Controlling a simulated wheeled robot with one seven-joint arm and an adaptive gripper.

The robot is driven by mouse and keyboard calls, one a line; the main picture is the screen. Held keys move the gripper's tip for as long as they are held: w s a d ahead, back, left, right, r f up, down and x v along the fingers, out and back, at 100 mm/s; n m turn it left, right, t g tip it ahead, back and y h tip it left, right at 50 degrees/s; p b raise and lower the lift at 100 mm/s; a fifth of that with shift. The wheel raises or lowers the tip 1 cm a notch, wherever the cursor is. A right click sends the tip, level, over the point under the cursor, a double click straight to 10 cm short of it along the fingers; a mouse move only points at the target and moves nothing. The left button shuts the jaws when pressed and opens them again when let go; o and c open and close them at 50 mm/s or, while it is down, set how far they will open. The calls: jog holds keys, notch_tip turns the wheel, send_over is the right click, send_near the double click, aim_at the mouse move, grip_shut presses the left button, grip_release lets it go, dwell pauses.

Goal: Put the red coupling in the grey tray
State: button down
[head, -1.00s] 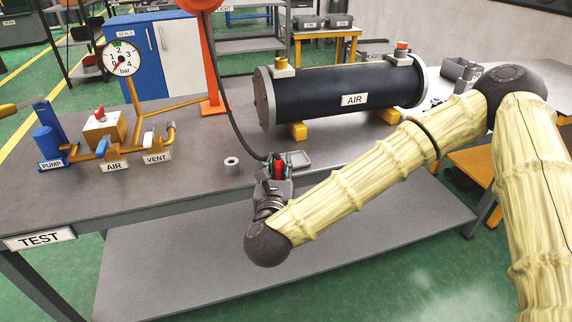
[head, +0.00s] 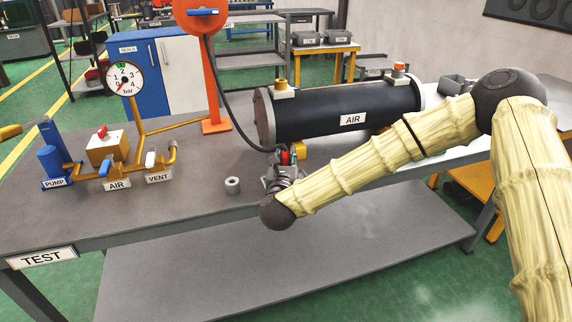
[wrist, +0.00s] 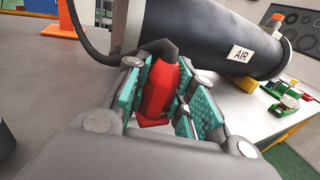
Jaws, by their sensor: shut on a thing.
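The red coupling (head: 285,157) is held between the teal-padded fingers of my gripper (head: 284,163), above the bench in front of the black cylinder. In the wrist view the coupling (wrist: 157,95) stands roughly upright between both finger pads of my gripper (wrist: 165,92). A dark hose meets its upper end. The shallow grey tray seen earlier beside the gripper does not show clearly now; my gripper and arm cover that part of the bench. An open grey box (head: 455,86) stands at the bench's far right, behind the cylinder's end.
The black AIR cylinder (head: 345,110) lies close behind my gripper on yellow supports. A hose (head: 226,105) runs from the orange reel (head: 200,14). A grey ring (head: 232,186) stands left of my gripper.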

jog(key=shift+w+f, duration=0.15)
jog(key=shift+w, duration=0.15)
jog(key=shift+f+p, duration=0.45)
jog(key=shift+f, duration=1.15)
jog(key=shift+d, duration=0.1)
jog(key=shift+f+b, duration=0.25)
jog(key=shift+b, duration=0.05)
jog(key=c, duration=1.2)
grip_release()
jog(key=shift+c, duration=0.2)
jog(key=shift+r, duration=0.15)
